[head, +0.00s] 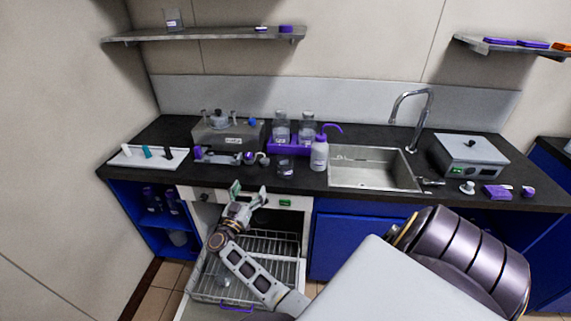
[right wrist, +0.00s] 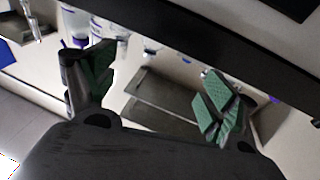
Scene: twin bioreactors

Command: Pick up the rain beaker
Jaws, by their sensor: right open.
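A small clear beaker (head: 285,167) stands on the dark counter in front of the purple bottle rack (head: 283,150). Another clear beaker (head: 173,20) stands on the upper left shelf. I cannot read a label on either, so I cannot tell which is the rain beaker. My right gripper (head: 249,191) is open and empty at the counter's front edge, to the left of and nearer than the counter beaker, apart from it. In the right wrist view its green-padded fingers (right wrist: 158,82) are spread with nothing held between them. My left gripper is not in view.
A white wash bottle (head: 319,154) stands right beside the counter beaker. Two clear bottles sit in the rack. The sink (head: 372,168) is to the right. Below my right gripper, an open dishwasher shows a wire rack (head: 277,243). A white mat (head: 128,157) lies at left.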

